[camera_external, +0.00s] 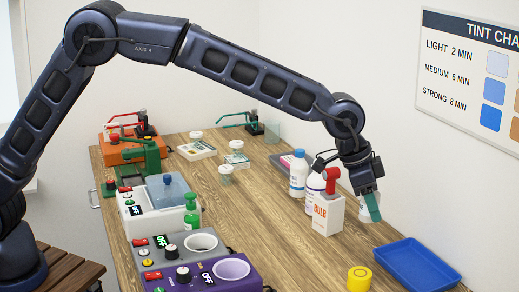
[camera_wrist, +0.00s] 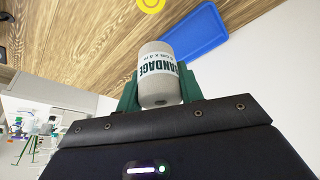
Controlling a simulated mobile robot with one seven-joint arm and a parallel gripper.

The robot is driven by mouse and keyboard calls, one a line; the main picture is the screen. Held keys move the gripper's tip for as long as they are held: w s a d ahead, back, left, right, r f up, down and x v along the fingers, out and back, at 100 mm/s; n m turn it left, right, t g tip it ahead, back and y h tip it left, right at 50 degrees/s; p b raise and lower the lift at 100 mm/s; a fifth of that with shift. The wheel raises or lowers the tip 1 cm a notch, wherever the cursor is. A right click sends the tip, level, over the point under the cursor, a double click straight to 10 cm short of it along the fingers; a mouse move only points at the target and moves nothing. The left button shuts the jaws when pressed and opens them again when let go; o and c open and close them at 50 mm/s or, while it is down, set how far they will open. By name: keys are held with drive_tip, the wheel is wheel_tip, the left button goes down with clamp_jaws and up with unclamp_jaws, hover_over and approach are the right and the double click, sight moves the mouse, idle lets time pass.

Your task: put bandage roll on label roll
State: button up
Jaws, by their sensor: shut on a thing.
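My gripper (camera_external: 371,203) is shut on the bandage roll (camera_wrist: 157,82), a pale grey cylinder with a white "BANDAGE" label, seen between the green fingers in the wrist view. In the external view the bandage roll (camera_external: 364,212) is partly hidden behind a finger, right of the white box. A yellow roll (camera_external: 359,279) stands on the table near the front edge of the picture; it seems to be the label roll. It is cut off at the top of the wrist view (camera_wrist: 151,4). The bandage roll is apart from it.
A blue tray (camera_external: 418,268) lies right of the yellow roll. A white box with a red top (camera_external: 328,214) and bottles (camera_external: 298,173) stand left of my gripper. Purple and grey machines (camera_external: 210,270) stand front left. Bare wooden table (camera_external: 290,255) lies between.

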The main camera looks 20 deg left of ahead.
wheel_tip(320, 180, down, 14)
drive_tip(key=shift+f, duration=0.15)
idle(0.4)
drive_tip(key=o, duration=1)
drive_tip(key=shift+f, duration=0.1)
